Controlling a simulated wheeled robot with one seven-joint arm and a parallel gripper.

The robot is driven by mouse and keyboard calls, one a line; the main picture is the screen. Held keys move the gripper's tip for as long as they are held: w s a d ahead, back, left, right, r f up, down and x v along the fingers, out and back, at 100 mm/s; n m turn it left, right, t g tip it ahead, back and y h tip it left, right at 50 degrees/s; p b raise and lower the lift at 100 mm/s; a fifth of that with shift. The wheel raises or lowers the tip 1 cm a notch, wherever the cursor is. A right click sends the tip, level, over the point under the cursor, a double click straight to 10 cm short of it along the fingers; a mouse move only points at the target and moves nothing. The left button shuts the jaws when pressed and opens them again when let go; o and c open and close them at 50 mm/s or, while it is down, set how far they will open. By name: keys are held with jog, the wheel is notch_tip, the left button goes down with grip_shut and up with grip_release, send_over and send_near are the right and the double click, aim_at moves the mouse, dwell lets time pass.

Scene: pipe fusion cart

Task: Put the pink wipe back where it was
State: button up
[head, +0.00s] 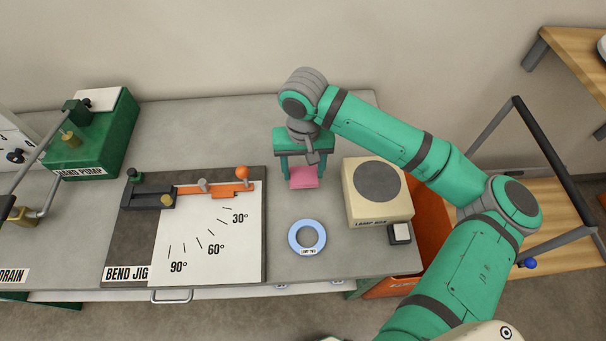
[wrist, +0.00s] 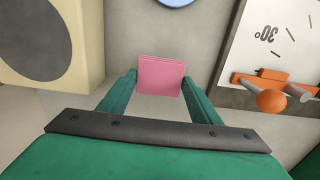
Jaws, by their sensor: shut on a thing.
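The pink wipe (head: 304,178) is a small flat pink square. In the wrist view the wipe (wrist: 160,74) sits between the two green fingers of my gripper (wrist: 160,83), touching both. My gripper (head: 303,175) is shut on it and points down over the grey bench top, between the bend jig and the lamp box. I cannot tell from these views whether the wipe touches the bench or is held a little above it.
The lamp box (head: 354,207) stands close to the right of my gripper. The bend jig (head: 137,235), with an orange knobbed lever (head: 228,191), lies to the left. A light blue ring (head: 294,247) lies in front. Bare bench lies behind the jig.

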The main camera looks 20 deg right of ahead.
aim_at(303, 173)
jog(key=shift+f, duration=1.65)
jog(key=shift+f, duration=0.15)
jog(key=o, duration=1)
notch_tip(303, 173, up, 12)
jog(key=shift+r, duration=0.2)
